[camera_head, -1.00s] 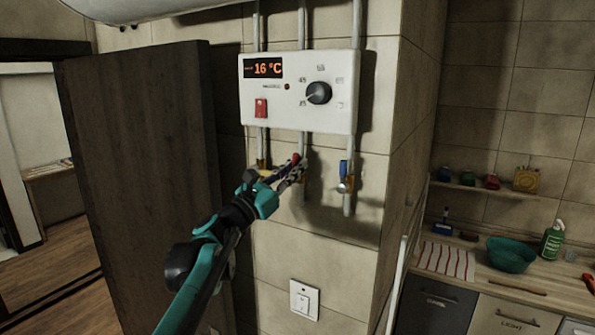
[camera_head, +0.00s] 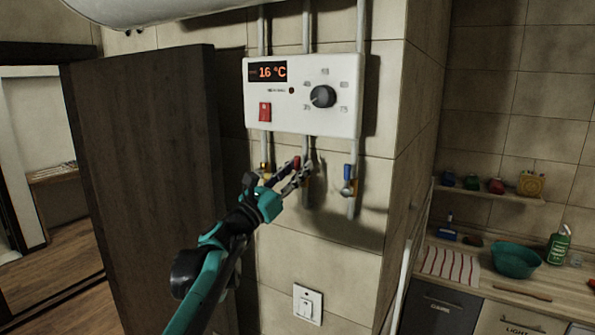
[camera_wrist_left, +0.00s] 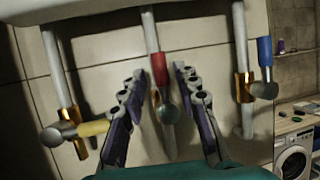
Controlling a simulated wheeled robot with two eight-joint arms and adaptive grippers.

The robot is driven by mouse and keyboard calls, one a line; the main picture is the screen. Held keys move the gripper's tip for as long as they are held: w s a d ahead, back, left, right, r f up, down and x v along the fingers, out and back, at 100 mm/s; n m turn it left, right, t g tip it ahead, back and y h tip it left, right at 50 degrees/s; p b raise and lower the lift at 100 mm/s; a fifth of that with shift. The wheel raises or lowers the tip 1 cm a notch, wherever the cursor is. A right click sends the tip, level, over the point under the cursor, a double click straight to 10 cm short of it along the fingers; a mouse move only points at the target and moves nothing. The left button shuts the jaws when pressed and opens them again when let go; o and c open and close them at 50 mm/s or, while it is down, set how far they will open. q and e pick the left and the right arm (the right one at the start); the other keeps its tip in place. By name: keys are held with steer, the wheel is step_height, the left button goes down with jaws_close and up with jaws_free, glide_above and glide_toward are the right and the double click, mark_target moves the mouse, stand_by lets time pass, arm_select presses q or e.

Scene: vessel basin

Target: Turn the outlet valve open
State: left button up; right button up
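Three pipes run down below the white heater box. The valve on the middle pipe has a red handle (camera_head: 296,162) that points up; the wrist view shows this red handle (camera_wrist_left: 159,70) above a round silver knob. The right pipe's valve has a blue handle (camera_head: 347,172) pointing up, also in the wrist view (camera_wrist_left: 265,52). The left pipe's valve has a yellow handle (camera_wrist_left: 92,128) lying sideways. My left gripper (camera_head: 299,171) is at the middle valve. In the wrist view its fingers (camera_wrist_left: 163,112) are open, one on each side of the red-handled valve. Contact cannot be told. My right gripper is out of view.
The heater box (camera_head: 348,118) shows 16 °C, with a red switch (camera_head: 264,112) and a black dial (camera_head: 322,96). A dark door (camera_head: 140,170) stands left of my arm. A wall switch (camera_head: 307,304) is below. A counter with a teal bowl (camera_head: 516,260) is right.

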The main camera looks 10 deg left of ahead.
arm_select(q)
steer(key=shift+s+f, duration=0.1)
steer(key=v, duration=1.2)
steer(key=s+d+f+m+g+y+b, duration=0.1)
steer(key=s+d+f+m+g+b, duration=0.35)
steer(key=f, duration=0.75)
steer(key=s+d+f+m+g+y+b, duration=0.1)
steer(key=s+d+f+m+g+b, duration=0.15)
steer(key=d+f+m+b, duration=0.6)
steer(key=s+f+m+g+y+b, duration=0.1)
steer(key=s+f+m+g, duration=0.3)
steer(key=f, duration=1.1)
steer(key=s+a+f+m+y+b, duration=0.2)
steer(key=s+a+f+m+b, duration=0.1)
steer(key=f, duration=0.5)
steer(key=s+a+f+m+g+y+b, duration=0.1)
steer(key=s+a+f+m+y+b, duration=0.2)
steer(key=f, duration=0.6)
steer(key=s+a+f+m+y+b, duration=0.3)
steer(key=s+f+m+b, duration=0.1)
steer(key=s+f+m, duration=0.3)
step_height(320, 180, down, 2)
steer(key=shift+f+g, duration=0.15)
steer(key=shift+g, duration=0.15)
steer(key=shift+a, duration=0.1)
